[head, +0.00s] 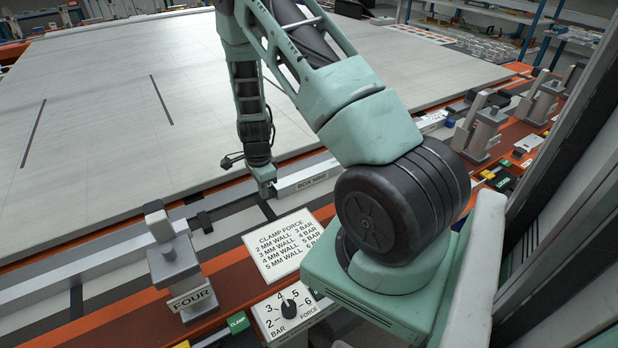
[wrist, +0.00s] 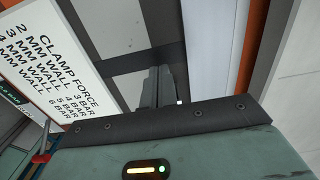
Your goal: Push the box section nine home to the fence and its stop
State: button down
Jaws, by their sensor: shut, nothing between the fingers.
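The box section nine (head: 311,180) is a pale grey bar marked BOX NINE, lying along the near side of the big panel (head: 110,100). Its right part is hidden behind my arm. My gripper (head: 265,190) points down at the left end of this bar in the head view; whether it touches the bar I cannot tell. In the wrist view my gripper (wrist: 162,88) is shut and empty, with a pale grey bar (wrist: 207,50) running close to its right. The fence and the stop cannot be told apart for certain.
A clamp force sign (head: 285,243) lies on the near side of the gripper. A clamp marked FOUR (head: 175,268) stands at the left, and a pressure dial (head: 290,307) sits in front. More clamps (head: 482,130) stand at the right. A long grey rail (head: 65,276) runs left.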

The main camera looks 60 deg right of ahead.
aim_at(275, 186)
jog(key=shift+s+d+b, duration=0.15)
jog(key=shift+s+d, duration=0.25)
jog(key=shift+d, duration=0.5)
jog(key=shift+s+d+b, duration=0.15)
jog(key=shift+s+d, duration=0.3)
jog(key=shift+d, duration=0.4)
jog(key=shift+s+d+b, duration=0.15)
jog(key=shift+s+d, duration=0.25)
jog(key=shift+d, duration=0.5)
dwell(0.5)
jog(key=shift+a, duration=0.15)
jog(key=shift+w+a, duration=0.45)
jog(key=shift+a, duration=0.35)
jog(key=shift+r+p, duration=3.45)
jog(key=shift+r, duration=0.6)
